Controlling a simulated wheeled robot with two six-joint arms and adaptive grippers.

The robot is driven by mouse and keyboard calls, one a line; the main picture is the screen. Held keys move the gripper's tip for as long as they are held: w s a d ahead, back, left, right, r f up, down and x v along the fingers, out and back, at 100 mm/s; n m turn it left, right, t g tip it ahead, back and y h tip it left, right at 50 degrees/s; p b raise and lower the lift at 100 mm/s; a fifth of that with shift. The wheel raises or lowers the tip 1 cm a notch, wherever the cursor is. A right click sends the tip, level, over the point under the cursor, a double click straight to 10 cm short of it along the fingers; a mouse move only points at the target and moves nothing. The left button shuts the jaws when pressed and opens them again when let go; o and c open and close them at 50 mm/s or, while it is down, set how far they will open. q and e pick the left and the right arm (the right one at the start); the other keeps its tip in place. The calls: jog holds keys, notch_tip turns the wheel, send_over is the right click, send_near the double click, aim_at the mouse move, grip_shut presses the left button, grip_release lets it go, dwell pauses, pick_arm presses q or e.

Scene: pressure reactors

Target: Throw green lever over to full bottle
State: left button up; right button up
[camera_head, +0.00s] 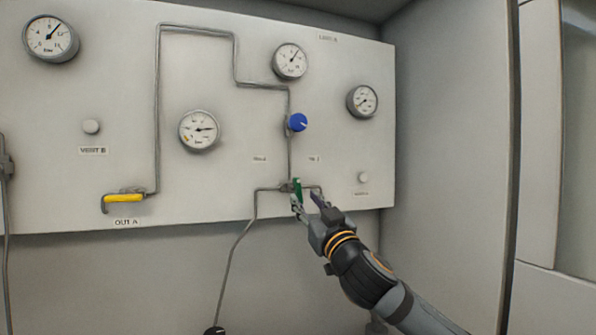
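The green lever (298,190) sits on a valve low on the white panel, where thin pipes meet from left, right and above. It stands roughly upright. My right gripper (306,203) reaches in from the lower right. Its fingers are spread, with one finger close beside the lower end of the lever and the other to its right. I cannot tell whether a finger touches the lever. Small labels stand left and right above the valve; their text is too blurred to read. No bottle is in view. My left gripper is not in view.
A blue knob (297,122) is above the lever. A yellow lever (124,198) lies level at the left above the OUT A label. Several round gauges and thin pipes are on the panel (215,60). A grey side wall (450,130) stands at the right.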

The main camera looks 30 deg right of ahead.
aim_at(301, 192)
jog(key=p+x, duration=0.3)
jog(key=x, duration=0.1)
jog(key=shift+s+r, duration=0.1)
jog(key=shift+r, duration=0.1)
jog(key=shift+w+r+p, duration=0.1)
jog(key=shift+w+p, duration=0.3)
jog(key=shift+w, duration=0.2)
jog(key=shift+w+d, duration=0.1)
jog(key=shift+w, duration=0.1)
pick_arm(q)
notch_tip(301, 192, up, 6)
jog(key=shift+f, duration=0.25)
pick_arm(e)
grip_shut()
